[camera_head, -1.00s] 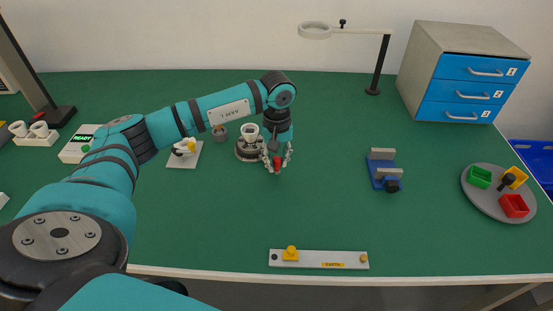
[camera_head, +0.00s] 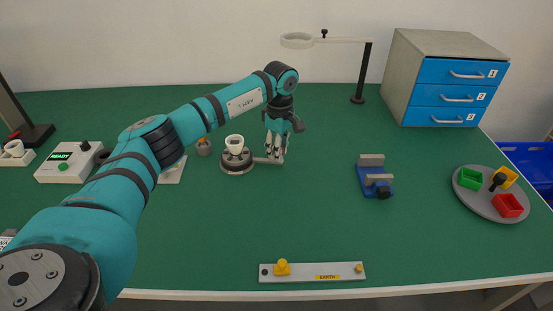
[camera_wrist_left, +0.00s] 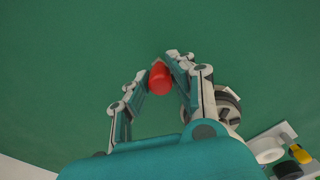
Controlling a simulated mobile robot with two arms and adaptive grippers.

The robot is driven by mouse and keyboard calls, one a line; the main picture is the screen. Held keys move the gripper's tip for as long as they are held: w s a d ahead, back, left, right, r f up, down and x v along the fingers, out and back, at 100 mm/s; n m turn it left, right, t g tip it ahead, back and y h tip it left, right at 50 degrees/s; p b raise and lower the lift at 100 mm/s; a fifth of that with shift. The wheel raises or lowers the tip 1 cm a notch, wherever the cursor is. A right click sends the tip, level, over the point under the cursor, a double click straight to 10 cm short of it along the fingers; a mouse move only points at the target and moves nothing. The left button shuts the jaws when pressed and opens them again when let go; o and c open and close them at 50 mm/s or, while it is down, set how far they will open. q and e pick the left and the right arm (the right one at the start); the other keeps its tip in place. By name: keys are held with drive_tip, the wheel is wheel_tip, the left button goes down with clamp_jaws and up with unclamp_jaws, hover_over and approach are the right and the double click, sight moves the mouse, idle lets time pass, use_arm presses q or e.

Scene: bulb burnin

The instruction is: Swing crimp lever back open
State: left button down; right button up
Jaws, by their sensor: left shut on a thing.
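The crimp station has a round dark grey base (camera_head: 236,167) with a white cup-shaped piece (camera_head: 235,143) standing upright on it. Its crimp lever (camera_head: 262,160) is a grey arm that points right from the base. My left gripper (camera_head: 276,150) is at the lever's outer end, shut on the lever's red knob (camera_wrist_left: 160,79), which shows between the fingertips in the left wrist view. In the head view the knob is hidden by the fingers. Part of the base (camera_wrist_left: 228,108) shows right of the fingers in the wrist view. My right gripper is not in view.
A small grey round holder (camera_head: 203,148) stands left of the station, near a white plate (camera_head: 173,174). A READY box (camera_head: 66,166) is further left. A blue fixture (camera_head: 373,181), a round tray (camera_head: 487,207) and a lamp stand (camera_head: 359,98) are right. The table between is clear.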

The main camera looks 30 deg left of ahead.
use_arm(q)
drive_tip(key=shift+w+a+r+n, duration=0.1)
drive_tip(key=shift+w+a+n, duration=0.25)
drive_tip(key=shift+w+n, duration=0.2)
drive_tip(key=shift+w+a+n, duration=0.3)
drive_tip(key=shift+w+n, duration=0.25)
drive_tip(key=shift+w, duration=0.1)
drive_tip(key=shift+a, duration=0.1)
drive_tip(key=c, duration=1.1)
unclamp_jaws()
wheel_tip(320, 180, up, 12)
